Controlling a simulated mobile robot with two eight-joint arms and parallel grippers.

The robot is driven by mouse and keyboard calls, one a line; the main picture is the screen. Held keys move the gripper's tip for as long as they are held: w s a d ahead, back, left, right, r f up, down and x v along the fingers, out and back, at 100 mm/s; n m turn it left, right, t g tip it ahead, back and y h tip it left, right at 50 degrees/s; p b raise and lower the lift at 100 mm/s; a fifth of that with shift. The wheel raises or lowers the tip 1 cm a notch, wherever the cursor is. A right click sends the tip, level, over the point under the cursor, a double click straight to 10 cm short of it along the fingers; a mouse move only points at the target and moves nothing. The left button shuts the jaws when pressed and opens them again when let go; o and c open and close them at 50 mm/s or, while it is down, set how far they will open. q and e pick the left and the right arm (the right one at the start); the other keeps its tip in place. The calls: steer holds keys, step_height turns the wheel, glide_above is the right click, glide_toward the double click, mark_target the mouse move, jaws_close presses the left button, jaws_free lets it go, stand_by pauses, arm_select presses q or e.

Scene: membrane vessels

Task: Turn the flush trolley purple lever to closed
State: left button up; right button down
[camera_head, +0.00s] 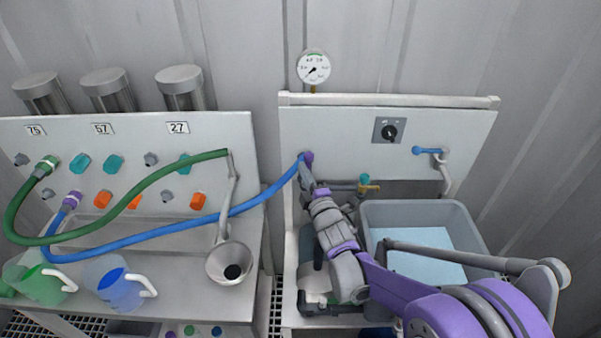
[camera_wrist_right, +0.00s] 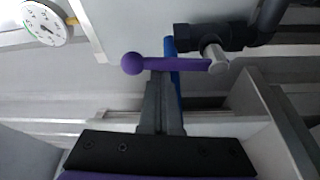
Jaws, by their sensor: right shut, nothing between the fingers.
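The purple lever (camera_wrist_right: 185,64) has a round ball knob at its left end in the right wrist view. Its other end meets a metal stub on a dark valve body (camera_wrist_right: 205,38). In the head view only a small purple part of the lever (camera_head: 309,157) shows, beside the blue hose end; my gripper and arm hide the rest. My right gripper (camera_wrist_right: 160,92) is shut and empty, its fingertips right at the lever near the knob. I cannot tell whether they touch. It also shows in the head view (camera_head: 305,175). My left gripper is not in view.
The blue hose (camera_head: 170,231) runs from the left panel to the trolley. A pressure gauge (camera_head: 314,68) stands above the trolley panel (camera_head: 345,125). A grey tub (camera_head: 425,212) of pale blue liquid sits right of my arm. A metal funnel (camera_head: 229,263) stands left.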

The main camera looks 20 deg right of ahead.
steer(key=s+d+f+m+t+h+b, duration=0.2)
steer(key=d+f+m+h+b, duration=0.3)
steer(key=m, duration=1.3)
steer(key=shift+d+f+t+h+b, duration=0.25)
steer(key=shift+d+h+b, duration=0.35)
steer(key=shift+d+b, duration=0.45)
steer(key=shift+a, duration=0.15)
step_height(320, 180, up, 5)
steer(key=p, duration=0.3)
steer(key=f+b+v, duration=0.1)
steer(key=v, duration=0.9)
steer(key=shift+a, duration=0.15)
